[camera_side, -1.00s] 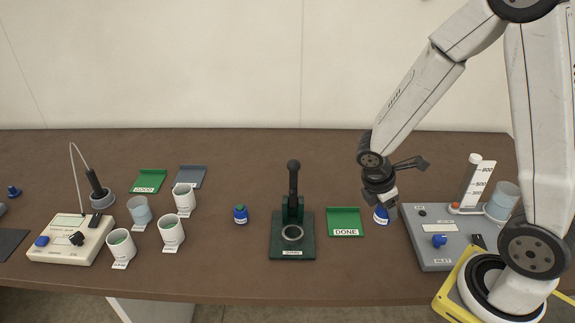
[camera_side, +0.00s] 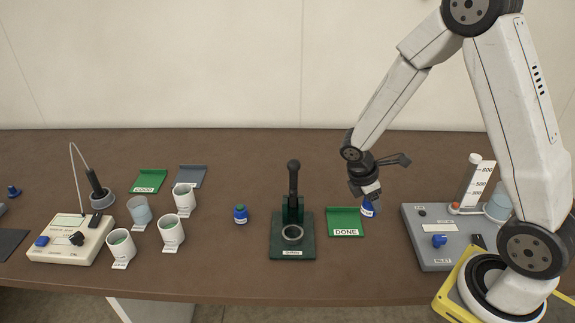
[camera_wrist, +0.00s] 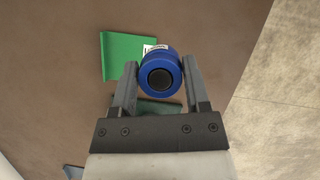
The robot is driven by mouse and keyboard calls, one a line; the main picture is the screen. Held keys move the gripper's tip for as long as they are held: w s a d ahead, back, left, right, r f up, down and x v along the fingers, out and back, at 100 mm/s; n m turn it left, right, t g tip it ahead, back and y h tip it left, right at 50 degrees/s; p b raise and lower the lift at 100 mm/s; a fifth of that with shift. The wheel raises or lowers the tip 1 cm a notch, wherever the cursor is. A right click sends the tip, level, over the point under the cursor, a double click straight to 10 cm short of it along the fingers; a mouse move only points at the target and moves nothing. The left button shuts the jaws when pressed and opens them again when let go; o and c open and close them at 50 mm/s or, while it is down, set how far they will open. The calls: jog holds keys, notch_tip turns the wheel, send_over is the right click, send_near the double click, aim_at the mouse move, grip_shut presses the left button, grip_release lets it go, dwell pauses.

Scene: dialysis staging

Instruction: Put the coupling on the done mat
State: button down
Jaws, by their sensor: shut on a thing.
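The coupling (camera_side: 368,209) is a blue round piece with a white label. My gripper (camera_side: 366,194) is shut on it, to the right of the done mat. In the wrist view the coupling (camera_wrist: 160,73) is between the two fingers of my gripper (camera_wrist: 160,85), with a dark round opening in its middle. The done mat (camera_side: 344,216) is green with a white DONE label at its front edge. It also shows in the wrist view (camera_wrist: 120,56), behind the coupling, which hides part of its label. The side view does not clearly show the coupling's height above the table.
A dark green press (camera_side: 293,245) with an upright lever stands left of the done mat. A grey console (camera_side: 435,255) stands to the right. A second blue piece (camera_side: 240,215) stands left of the press. Several cups, a white device (camera_side: 70,242) and a GOOD mat (camera_side: 149,180) are further left.

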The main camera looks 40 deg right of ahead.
jog(key=w+f, duration=0.2)
jog(key=w+d+f, duration=0.1)
jog(key=w+f, duration=0.1)
jog(key=w, duration=0.1)
jog(key=w+d+f, duration=0.1)
jog(key=w+f, duration=0.1)
jog(key=shift+w+f, duration=0.2)
jog(key=shift+f, duration=0.2)
jog(key=shift+w+f, duration=0.1)
jog(key=shift+w+f, duration=0.1)
jog(key=shift+f, duration=1.65)
jog(key=shift+f, duration=0.15)
jog(key=shift+c, duration=0.3)
grip_release()
jog(key=shift+r, duration=0.2)
jog(key=v, duration=1.2)
